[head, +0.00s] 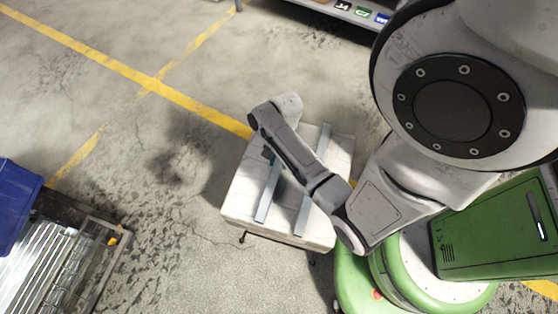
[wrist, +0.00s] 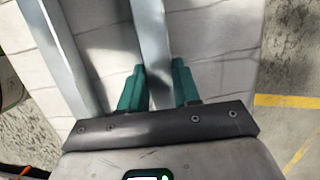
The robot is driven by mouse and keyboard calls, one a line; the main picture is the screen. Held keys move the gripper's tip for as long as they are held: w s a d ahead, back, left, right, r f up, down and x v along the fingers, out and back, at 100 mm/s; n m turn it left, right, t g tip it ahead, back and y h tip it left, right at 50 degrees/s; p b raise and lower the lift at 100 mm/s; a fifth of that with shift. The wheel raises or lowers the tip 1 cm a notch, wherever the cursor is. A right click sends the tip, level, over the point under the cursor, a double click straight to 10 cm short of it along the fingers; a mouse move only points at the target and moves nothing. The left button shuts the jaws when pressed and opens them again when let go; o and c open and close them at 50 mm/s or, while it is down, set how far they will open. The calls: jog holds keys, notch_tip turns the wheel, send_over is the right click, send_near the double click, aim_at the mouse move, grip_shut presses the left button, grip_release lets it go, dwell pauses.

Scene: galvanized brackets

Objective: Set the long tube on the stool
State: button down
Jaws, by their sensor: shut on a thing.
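The stool (head: 233,207) has a pale, tiled-looking square top on thin dark legs. Two long grey metal tubes lie across its top area, roughly parallel. The left tube (head: 267,195) is near a green finger of my gripper (head: 268,155), which is mostly hidden by my arm. The other tube (head: 304,216) is partly covered by my arm. In the wrist view, my gripper (wrist: 160,78) is shut on one tube (wrist: 151,35), with a green finger on each side. The second tube (wrist: 58,50) runs beside it on the left. Whether the held tube touches the stool top is unclear.
A blue bin (head: 18,200) and a rack of metal profiles (head: 45,268) stand at the lower left. A shelf (head: 335,12) with small items is at the top. Yellow floor lines (head: 120,68) cross the open concrete floor left of the stool.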

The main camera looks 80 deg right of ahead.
jog(key=shift+f, duration=0.3)
jog(key=c, duration=0.8)
grip_release()
jog(key=shift+f, duration=0.1)
jog(key=w+p+v, duration=0.1)
jog(key=p+v, duration=0.1)
jog(key=v, duration=1)
jog(key=w+a+r+n+h, duration=0.1)
jog(key=w+a+r+n, duration=0.1)
jog(key=a+n, duration=0.7)
jog(key=w+a+r+n+h, duration=0.2)
jog(key=w+a+n, duration=0.1)
jog(key=a+n, duration=0.6)
jog(key=shift+r+n, duration=0.35)
jog(key=shift+n, duration=0.75)
